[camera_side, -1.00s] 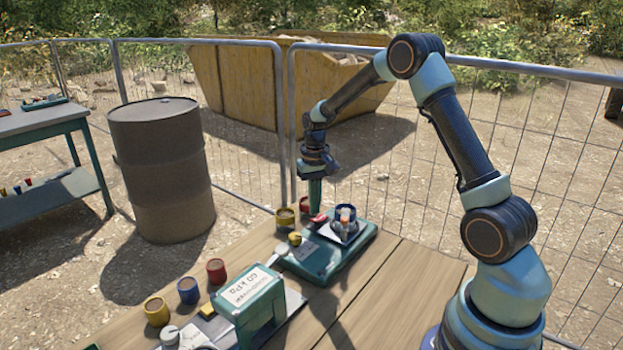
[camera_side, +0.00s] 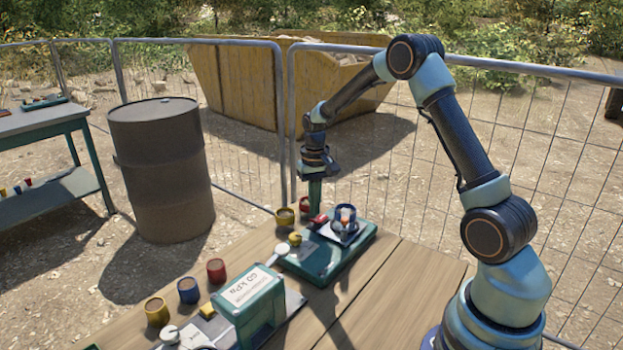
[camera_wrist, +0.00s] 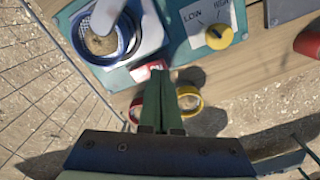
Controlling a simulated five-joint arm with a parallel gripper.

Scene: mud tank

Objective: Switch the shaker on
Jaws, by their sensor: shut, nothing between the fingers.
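The shaker (camera_side: 328,258) is a green box on the wooden table. A blue-ringed cup (camera_side: 345,213) sits on its platform, and it also shows in the wrist view (camera_wrist: 105,42). A yellow knob (camera_wrist: 219,37) sits by LOW and HIGH markings. A red switch (camera_side: 319,219) is at the shaker's far edge. In the wrist view the red switch (camera_wrist: 147,72) is partly hidden by my fingertips. My gripper (camera_side: 315,208) is shut and empty, pointing down, with its tips (camera_wrist: 158,70) right at the switch. I cannot tell whether they touch it or which way it is set.
A yellow-rimmed jar (camera_side: 285,217) and a red jar (camera_side: 304,205) stand behind the shaker. A green 60 kPa box (camera_side: 248,303) stands nearer the camera, with several coloured jars to its left. The table right of the shaker is clear.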

